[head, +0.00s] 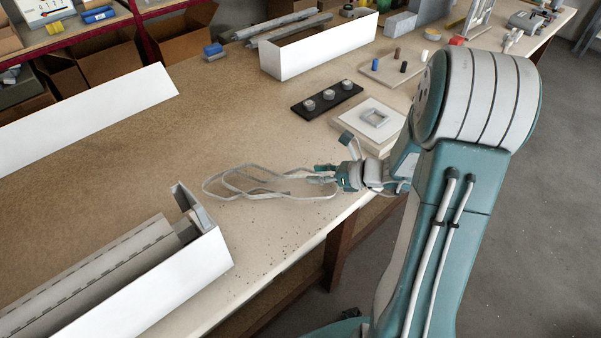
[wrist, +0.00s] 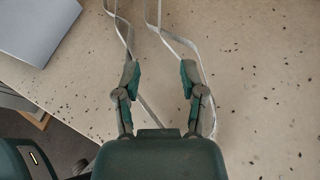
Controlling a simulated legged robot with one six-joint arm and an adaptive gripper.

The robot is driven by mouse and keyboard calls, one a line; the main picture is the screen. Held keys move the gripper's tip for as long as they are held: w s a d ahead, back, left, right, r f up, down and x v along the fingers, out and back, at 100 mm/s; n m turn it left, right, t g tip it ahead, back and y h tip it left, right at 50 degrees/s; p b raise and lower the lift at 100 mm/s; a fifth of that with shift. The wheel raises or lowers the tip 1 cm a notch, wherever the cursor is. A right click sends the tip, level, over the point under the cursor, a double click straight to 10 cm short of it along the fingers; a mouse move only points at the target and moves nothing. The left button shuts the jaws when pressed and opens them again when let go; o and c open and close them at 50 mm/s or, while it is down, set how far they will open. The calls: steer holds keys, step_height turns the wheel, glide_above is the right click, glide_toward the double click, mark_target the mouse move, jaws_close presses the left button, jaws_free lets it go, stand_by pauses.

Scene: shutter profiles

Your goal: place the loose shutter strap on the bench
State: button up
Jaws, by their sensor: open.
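The loose shutter strap (head: 236,181) is a pale grey band lying in loops on the bench (head: 130,150), near its front edge. In the wrist view two runs of the strap (wrist: 173,41) reach up from the fingers, and part of it passes around and below them. My gripper (head: 322,176) is low at the right end of the strap loops. In the wrist view my gripper (wrist: 158,78) has its two fingers apart, with bare bench showing between them. The strap lies beside or under the fingertips; I cannot tell whether it touches them.
A long white box with grey shutter profiles (head: 190,262) stands at lower left. Another white box (head: 320,50) stands at the back. A black strip with knobs (head: 327,98) and a board with a square frame (head: 375,118) lie behind my gripper. The bench middle is clear.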

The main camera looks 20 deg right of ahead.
steer(key=shift+s+d+r, duration=0.15)
steer(key=shift+s+d, duration=0.05)
steer(key=shift+s, duration=0.05)
steer(key=shift+s+a+r, duration=0.15)
steer(key=shift+r, duration=0.05)
steer(key=s+a+r+n+g+h, duration=0.3)
steer(key=s+a+r+n+g, duration=0.45)
steer(key=n, duration=0.75)
steer(key=s+r+n+t+h, duration=0.4)
steer(key=s+r+n+h, duration=0.3)
steer(key=s+n, duration=0.4)
steer(key=shift+s+d+r+n, duration=0.2)
steer(key=shift+r+n, duration=0.3)
steer(key=shift+n, duration=0.5)
